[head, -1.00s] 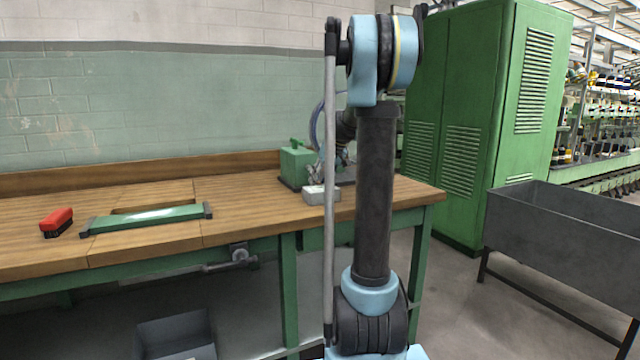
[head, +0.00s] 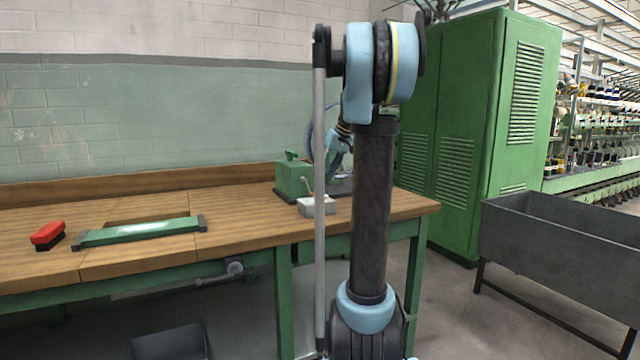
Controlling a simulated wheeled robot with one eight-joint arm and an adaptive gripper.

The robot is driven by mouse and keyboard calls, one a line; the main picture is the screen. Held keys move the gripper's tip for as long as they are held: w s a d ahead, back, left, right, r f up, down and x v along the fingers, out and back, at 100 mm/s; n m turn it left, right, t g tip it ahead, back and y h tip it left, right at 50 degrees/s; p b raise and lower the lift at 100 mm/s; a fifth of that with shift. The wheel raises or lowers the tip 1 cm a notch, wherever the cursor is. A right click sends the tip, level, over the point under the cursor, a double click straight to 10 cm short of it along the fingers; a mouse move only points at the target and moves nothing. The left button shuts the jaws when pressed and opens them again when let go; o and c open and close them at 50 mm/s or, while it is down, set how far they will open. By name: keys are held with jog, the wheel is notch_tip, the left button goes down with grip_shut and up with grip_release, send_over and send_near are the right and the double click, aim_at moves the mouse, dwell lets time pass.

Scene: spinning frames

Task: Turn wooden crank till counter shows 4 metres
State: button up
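A green box-shaped device (head: 292,179) stands on a dark base near the right end of the workbench. A small pale grey box (head: 314,207) sits in front of it, partly behind my arm's grey rod. A thin pale lever or rod shows just above this grey box; I cannot tell whether it is the crank. No counter reading can be made out. My upright arm covers the area right of the device. A light blue link of mine shows behind it, close to the device. My gripper's fingers cannot be made out; they seem hidden behind my arm.
The wooden workbench (head: 235,220) holds a red brush (head: 47,234) and a long green bar-shaped piece (head: 140,231) at left. A small vise (head: 233,268) hangs at its front edge. A tall green cabinet (head: 470,130) and a dark metal trough (head: 560,235) stand at right.

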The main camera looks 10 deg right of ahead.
jog(key=shift+v, duration=0.8)
jog(key=shift+d, duration=0.1)
jog(key=c, duration=0.6)
jog(key=shift+d+f+y, duration=0.15)
jog(key=shift+d+y, duration=0.1)
jog(key=shift+y, duration=0.05)
grip_shut()
jog(key=s+d+m+t+y, duration=0.1)
jog(key=d+m+t+y, duration=0.15)
jog(key=d, duration=0.25)
jog(key=shift+t+y, duration=0.55)
jog(key=shift+t, duration=0.2)
jog(key=x, duration=0.7)
jog(key=s+f+x, duration=0.1)
jog(key=x, duration=0.2)
jog(key=shift+a+f, duration=0.2)
jog(key=shift+f, duration=0.1)
jog(key=shift+a+f, duration=0.35)
jog(key=shift+f, duration=0.2)
